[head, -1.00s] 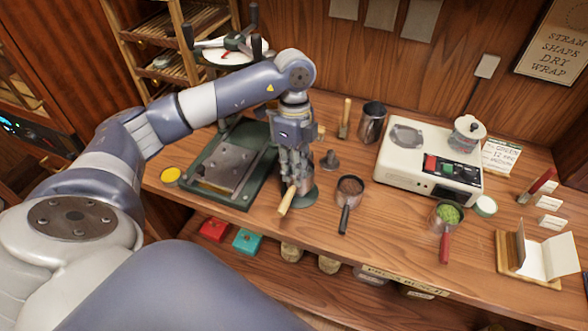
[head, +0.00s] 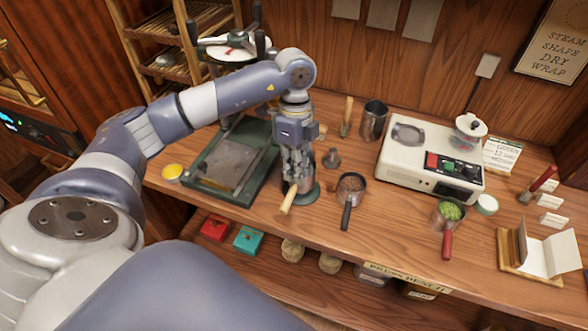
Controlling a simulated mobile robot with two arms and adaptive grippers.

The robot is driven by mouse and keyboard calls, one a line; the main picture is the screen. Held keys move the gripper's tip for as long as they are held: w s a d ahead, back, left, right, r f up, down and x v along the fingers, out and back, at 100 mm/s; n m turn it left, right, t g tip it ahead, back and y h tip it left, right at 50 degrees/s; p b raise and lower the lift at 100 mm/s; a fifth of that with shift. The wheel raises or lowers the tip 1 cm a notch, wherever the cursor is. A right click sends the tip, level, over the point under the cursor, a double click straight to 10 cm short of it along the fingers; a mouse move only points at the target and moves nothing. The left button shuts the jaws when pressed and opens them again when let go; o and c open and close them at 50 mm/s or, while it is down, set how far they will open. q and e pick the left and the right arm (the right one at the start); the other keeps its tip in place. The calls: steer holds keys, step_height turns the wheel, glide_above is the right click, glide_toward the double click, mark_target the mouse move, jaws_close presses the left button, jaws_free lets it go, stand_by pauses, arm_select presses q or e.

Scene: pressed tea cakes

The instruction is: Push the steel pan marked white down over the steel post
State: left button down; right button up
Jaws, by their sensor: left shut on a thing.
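My left gripper (head: 297,178) is shut at the front of the bench, pointing down. A pale cream handle (head: 288,198) sticks out below its fingers toward the front; I take it for the handle of the steel pan marked white, whose body is mostly hidden by the fingers. A round green base (head: 310,196) shows on the bench just under and right of the fingers. The steel post is not clearly visible; the gripper hides the space above that base. I cannot tell whether pan and post touch. My right gripper is not in view.
A green press frame (head: 224,197) stands left of the gripper. A steel pan with a black handle (head: 347,210) and a small dark metal piece (head: 332,159) are close on the right. Farther right are a white machine (head: 392,163) and a red-handled pan (head: 446,240) with green contents.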

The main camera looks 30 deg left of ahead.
arm_select(q)
steer(key=shift+s+d+f+g, duration=0.1)
steer(key=shift+s+f+g, duration=0.1)
steer(key=shift+f, duration=0.35)
steer(key=shift+s+d+f+g, duration=0.1)
steer(key=shift+s+f, duration=0.05)
steer(key=shift+f, duration=0.35)
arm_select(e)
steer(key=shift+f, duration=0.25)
arm_select(q)
steer(key=c, duration=1.6)
jaws_free()
steer(key=shift+o, duration=0.2)
steer(key=shift+w+f, duration=0.3)
steer(key=shift+w, duration=0.25)
steer(key=shift+w+a+f, duration=0.1)
steer(key=shift+w+a, duration=0.05)
steer(key=shift+w, duration=0.1)
steer(key=shift+s+a+r, duration=0.1)
steer(key=shift+s+r, duration=0.1)
steer(key=shift+r, duration=0.15)
steer(key=shift+w+v, duration=0.1)
steer(key=shift+v, duration=1.8)
steer(key=shift+w+v, duration=0.15)
steer(key=shift+v, duration=1.75)
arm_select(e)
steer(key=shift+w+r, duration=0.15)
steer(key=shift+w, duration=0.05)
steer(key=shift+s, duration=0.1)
